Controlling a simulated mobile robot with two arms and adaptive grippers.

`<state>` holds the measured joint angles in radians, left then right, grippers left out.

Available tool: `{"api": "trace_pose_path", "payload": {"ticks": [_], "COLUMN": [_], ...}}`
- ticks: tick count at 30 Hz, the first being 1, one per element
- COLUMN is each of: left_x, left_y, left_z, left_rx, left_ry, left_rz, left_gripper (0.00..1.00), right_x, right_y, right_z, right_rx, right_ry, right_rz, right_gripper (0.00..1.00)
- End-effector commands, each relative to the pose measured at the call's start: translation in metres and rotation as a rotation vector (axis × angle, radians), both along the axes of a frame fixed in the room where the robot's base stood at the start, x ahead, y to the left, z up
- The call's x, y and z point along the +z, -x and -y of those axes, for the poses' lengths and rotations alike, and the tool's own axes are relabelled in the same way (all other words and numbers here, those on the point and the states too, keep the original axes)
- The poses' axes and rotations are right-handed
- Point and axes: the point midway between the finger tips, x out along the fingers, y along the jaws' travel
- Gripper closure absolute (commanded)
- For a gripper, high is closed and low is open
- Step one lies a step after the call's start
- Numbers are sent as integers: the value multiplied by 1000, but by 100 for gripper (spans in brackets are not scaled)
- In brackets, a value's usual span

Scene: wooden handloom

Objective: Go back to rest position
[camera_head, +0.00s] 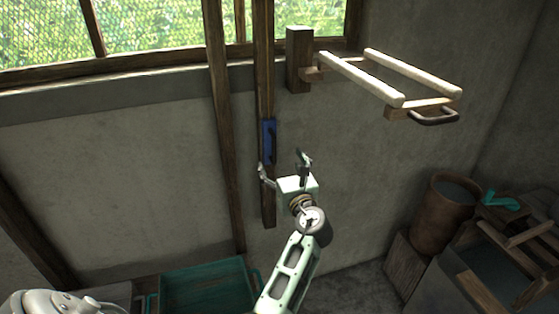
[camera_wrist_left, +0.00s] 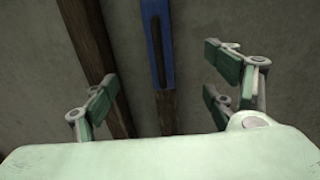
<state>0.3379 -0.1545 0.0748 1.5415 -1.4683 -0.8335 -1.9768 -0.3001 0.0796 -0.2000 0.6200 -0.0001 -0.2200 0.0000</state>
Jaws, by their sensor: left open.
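My left gripper (camera_head: 283,167) is open and empty in the middle of the head view, its two fingers spread apart. It is in front of the grey wall, near the lower end of a wooden post (camera_head: 263,70). A blue slotted piece (camera_head: 268,138) sits on that post, just above the gripper in the picture. In the left wrist view the fingers of the left gripper (camera_wrist_left: 160,80) stand apart on either side, and the blue piece (camera_wrist_left: 155,40) shows beyond the space between them. No contact is visible. My right gripper is not in view.
A wooden bracket with two pale rails (camera_head: 362,78) and a dark handle (camera_head: 434,117) juts out at upper right. A teal crate (camera_head: 205,290) stands at the bottom. A brown barrel (camera_head: 440,215) and a wooden frame (camera_head: 515,240) are at right. The wall between bracket and barrel is clear.

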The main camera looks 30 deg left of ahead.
Motion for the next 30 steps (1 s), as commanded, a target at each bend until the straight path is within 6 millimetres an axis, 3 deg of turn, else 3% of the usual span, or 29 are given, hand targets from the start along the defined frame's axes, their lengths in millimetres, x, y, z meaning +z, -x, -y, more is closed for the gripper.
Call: {"api": "trace_pose_path", "payload": {"ticks": [11, 16, 23, 26, 30], "left_x": [0, -22, -106, -142, -180], "left_y": [0, 21, 108, 151, 213], "left_z": [0, -8, -10, 5, 42], "left_rx": [0, 22, 163, 276, 496], "left_ry": [2, 140, 770, 1071, 1452], "left_rz": [1, 75, 404, 537, 674], "left_gripper": [22, 22, 22, 22, 22], "right_x": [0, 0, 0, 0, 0], "right_y": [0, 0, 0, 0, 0], "right_z": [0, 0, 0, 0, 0], "right_rx": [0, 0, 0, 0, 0], "right_ry": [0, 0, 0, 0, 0], "right_rz": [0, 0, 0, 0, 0], "right_gripper": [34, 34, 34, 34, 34]}}
